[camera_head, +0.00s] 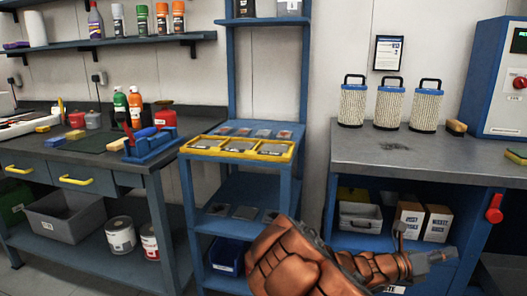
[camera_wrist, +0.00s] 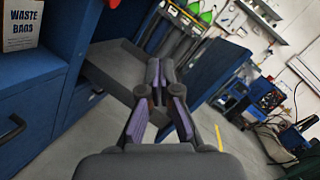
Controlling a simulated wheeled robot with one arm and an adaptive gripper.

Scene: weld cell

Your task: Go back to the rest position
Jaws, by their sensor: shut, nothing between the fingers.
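My gripper (camera_wrist: 157,72) is shut and empty in the wrist view, its two dark fingers with purple pads meeting at the tips. In the head view my copper-coloured arm reaches across the bottom, and my gripper (camera_head: 447,255) is at its right end. It is in front of the open lower shelf of the right-hand workbench (camera_head: 440,160), below the bench top. In the wrist view a grey bin (camera_wrist: 108,72) lies beyond the fingers; I cannot tell how far off it is.
A blue rack with a yellow tray (camera_head: 240,155) stands in the middle. A tool bench (camera_head: 85,150) is at the left. A red handle (camera_head: 494,208) sticks out at the right bench's edge. Boxes (camera_head: 409,219) stand on the lower shelf. Three filter canisters (camera_head: 389,105) stand on the bench.

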